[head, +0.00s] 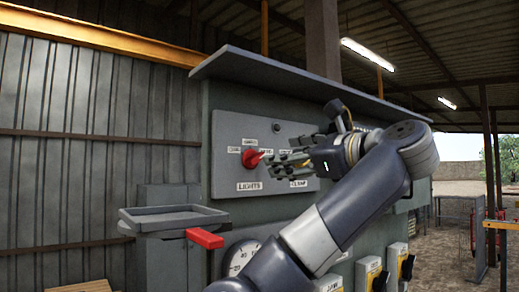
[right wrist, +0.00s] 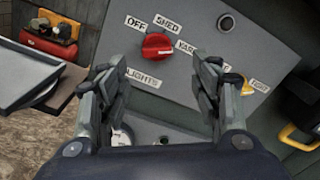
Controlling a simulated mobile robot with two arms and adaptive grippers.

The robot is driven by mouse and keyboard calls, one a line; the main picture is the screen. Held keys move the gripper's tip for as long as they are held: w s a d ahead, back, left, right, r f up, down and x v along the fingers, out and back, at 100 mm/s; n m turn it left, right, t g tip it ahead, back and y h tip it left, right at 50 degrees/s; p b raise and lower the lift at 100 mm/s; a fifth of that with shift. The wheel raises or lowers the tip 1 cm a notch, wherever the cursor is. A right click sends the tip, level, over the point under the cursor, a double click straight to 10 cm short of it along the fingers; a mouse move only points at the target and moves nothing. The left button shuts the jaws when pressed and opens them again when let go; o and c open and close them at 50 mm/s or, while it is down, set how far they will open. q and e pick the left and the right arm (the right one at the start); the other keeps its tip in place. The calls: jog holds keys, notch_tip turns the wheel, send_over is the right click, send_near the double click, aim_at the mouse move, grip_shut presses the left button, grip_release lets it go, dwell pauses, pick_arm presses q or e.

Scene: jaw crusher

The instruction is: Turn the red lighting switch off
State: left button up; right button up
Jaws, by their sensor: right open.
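The red lighting switch (head: 252,158) is a round knob on a grey panel, above a LIGHTS label. In the right wrist view the red knob (right wrist: 157,46) has labels around it reading OFF, SHED and YARD. Its white pointer mark is on its right side, towards YARD. My right gripper (head: 272,163) is just right of the knob in the head view, fingers towards it. In the right wrist view the right gripper (right wrist: 163,90) is open and empty, with the knob beyond the gap between its fingers. I cannot tell whether a finger touches it. My left gripper is not in view.
A grey tray (head: 172,219) and a red handle (head: 205,238) stick out left of the panel. A roof plate (head: 290,78) overhangs it. A dial gauge (head: 242,257) sits below.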

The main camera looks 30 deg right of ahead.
aim_at(258, 158)
jog(key=w+p, duration=0.4)
jog(key=w, duration=0.1)
jog(key=w+a+p, duration=0.1)
jog(key=w, duration=0.2)
jog(key=shift+w+a+p, duration=0.1)
jog(key=shift+p, duration=0.3)
jog(key=shift+w, duration=0.6)
jog(key=c, duration=1.1)
